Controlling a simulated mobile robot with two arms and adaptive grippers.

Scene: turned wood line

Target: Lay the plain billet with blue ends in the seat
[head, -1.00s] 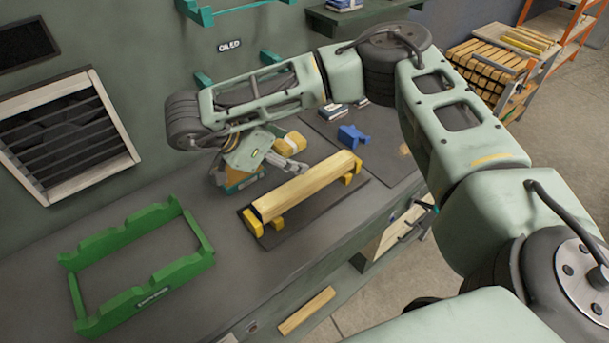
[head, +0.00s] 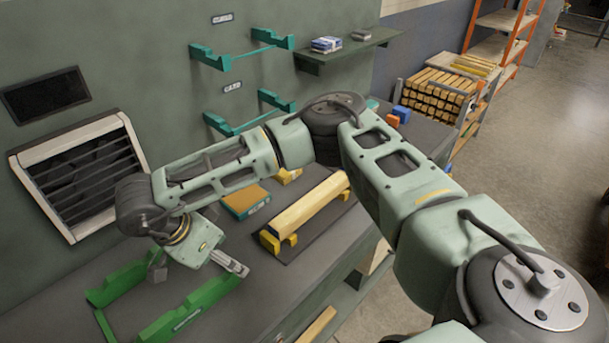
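No billet with blue ends can be made out. A pale wooden billet (head: 308,205) lies across yellow supports (head: 270,240) on a dark mat (head: 298,252); its ends do not look blue. A green cradle (head: 185,321) with notched sides stands on the bench at lower left, partly hidden by my arm. My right gripper (head: 195,272), on the arm coming from the right, is above the cradle. Its fingers look spread, with nothing visible between them. My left gripper is out of view. Which holder is the seat is not clear.
A teal-sided box with a tan top (head: 245,200) and a yellow block (head: 288,175) sit behind the billet. Blue (head: 402,113) and orange (head: 392,121) blocks are farther back. Teal brackets (head: 212,58) and a shelf (head: 345,52) project from the wall. Stacked billets (head: 437,95) fill a rack.

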